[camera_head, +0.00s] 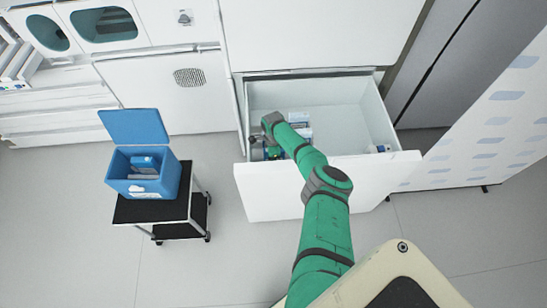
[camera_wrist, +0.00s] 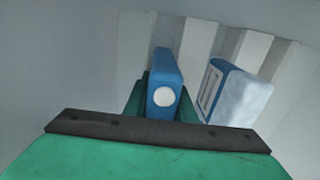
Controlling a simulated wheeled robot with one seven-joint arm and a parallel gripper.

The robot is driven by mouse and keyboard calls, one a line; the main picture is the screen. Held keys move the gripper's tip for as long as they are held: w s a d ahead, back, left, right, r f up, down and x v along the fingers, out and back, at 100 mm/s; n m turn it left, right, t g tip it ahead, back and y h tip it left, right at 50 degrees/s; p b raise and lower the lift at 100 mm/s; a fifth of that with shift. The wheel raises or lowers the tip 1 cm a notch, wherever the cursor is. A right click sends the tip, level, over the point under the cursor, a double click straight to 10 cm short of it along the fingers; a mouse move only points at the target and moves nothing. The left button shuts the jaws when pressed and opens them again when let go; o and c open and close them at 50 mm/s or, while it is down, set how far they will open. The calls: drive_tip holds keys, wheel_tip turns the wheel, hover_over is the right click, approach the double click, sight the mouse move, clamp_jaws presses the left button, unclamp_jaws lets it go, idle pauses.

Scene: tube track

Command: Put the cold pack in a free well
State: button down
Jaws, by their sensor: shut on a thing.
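The cold pack appears to be the upright blue block with a round white spot (camera_wrist: 167,66) in the wrist view. My gripper (camera_wrist: 163,100) is shut on it, with green fingers at its sides. In the head view my gripper (camera_head: 258,153) is inside the open white drawer (camera_head: 262,196), near its left wall; the held pack is mostly hidden there. A blue-and-white pack (camera_wrist: 237,92) leans to the right of the held one, apart from it. No well can be made out clearly in either view.
A blue box (camera_head: 173,181) with its lid raised stands on a black cart (camera_head: 184,212) left of the drawer. White-and-blue packs (camera_head: 299,121) lie in the drawer beside my arm. Pale ridges (camera_wrist: 203,40) stand behind the packs. Floor between cart and drawer is clear.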

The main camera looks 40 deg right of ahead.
drive_tip(key=shift+a+f, duration=0.1)
drive_tip(key=shift+f, duration=0.2)
drive_tip(key=c, duration=1.5)
unclamp_jaws()
drive_tip(key=shift+f, duration=0.1)
drive_tip(key=shift+o, duration=0.5)
drive_tip(key=shift+s+a, duration=0.1)
drive_tip(key=shift+a, duration=0.05)
drive_tip(key=shift+f, duration=0.15)
drive_tip(key=shift+s, duration=0.1)
drive_tip(key=r, duration=1.1)
drive_tip(key=shift+w+d+r, duration=0.25)
drive_tip(key=shift+w+r, duration=0.05)
drive_tip(key=shift+w, duration=0.05)
